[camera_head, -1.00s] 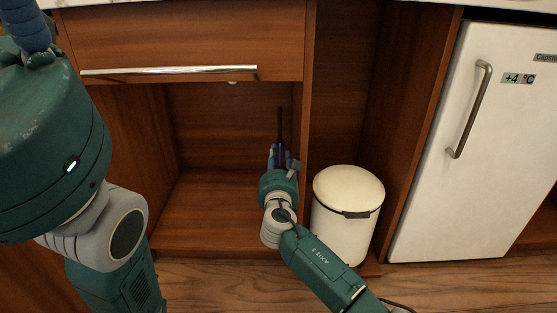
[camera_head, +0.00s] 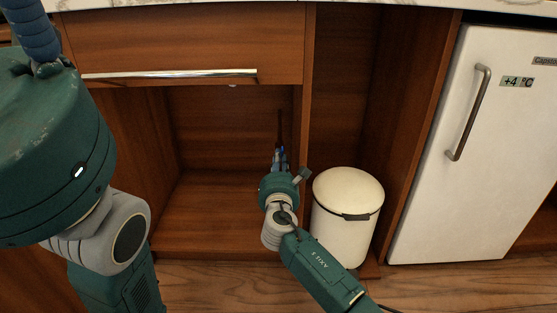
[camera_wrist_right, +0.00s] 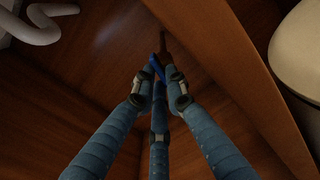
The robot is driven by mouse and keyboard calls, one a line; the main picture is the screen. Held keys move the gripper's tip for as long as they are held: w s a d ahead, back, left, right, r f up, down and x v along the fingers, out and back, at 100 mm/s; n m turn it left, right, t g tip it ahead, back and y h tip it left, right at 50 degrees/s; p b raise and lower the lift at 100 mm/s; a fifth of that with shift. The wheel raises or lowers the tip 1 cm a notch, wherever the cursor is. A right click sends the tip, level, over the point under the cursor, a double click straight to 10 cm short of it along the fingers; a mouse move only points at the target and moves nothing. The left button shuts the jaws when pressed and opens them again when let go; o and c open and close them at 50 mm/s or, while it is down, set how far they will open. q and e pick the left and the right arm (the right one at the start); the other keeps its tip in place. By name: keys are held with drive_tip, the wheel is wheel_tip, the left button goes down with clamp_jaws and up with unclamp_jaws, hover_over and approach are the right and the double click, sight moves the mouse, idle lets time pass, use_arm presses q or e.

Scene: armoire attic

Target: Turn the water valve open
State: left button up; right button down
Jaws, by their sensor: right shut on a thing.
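The water valve has a small blue handle (camera_wrist_right: 155,66) on a thin brown pipe (camera_head: 279,125), which stands near the right inner wall of the open cabinet. My right gripper (camera_wrist_right: 158,84) reaches into the cabinet, its blue fingers drawn together on the blue handle. In the head view the right gripper (camera_head: 279,156) covers much of the handle, so its exact angle is hard to tell. My left arm shows at the left of the head view, but its gripper is out of view.
A white bin (camera_head: 347,205) stands just right of the cabinet's divider (camera_head: 307,100), close to my right arm. A white fridge (camera_head: 450,190) is farther right. A drawer with a metal handle (camera_head: 170,75) is above the opening. A white curved pipe (camera_wrist_right: 45,30) shows in the wrist view.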

drive_tip(key=m+b, duration=0.1)
drive_tip(key=m, duration=0.3)
drive_tip(key=m+b, duration=0.1)
drive_tip(key=m, duration=0.4)
drive_tip(key=d+m+b, duration=0.1)
drive_tip(key=m, duration=0.4)
drive_tip(key=shift+f+b, duration=0.3)
drive_tip(key=shift+f, duration=0.05)
drive_tip(key=shift+m, duration=0.4)
drive_tip(key=c, duration=1.8)
unclamp_jaws()
drive_tip(key=shift+o, duration=0.2)
drive_tip(key=shift+r, duration=0.1)
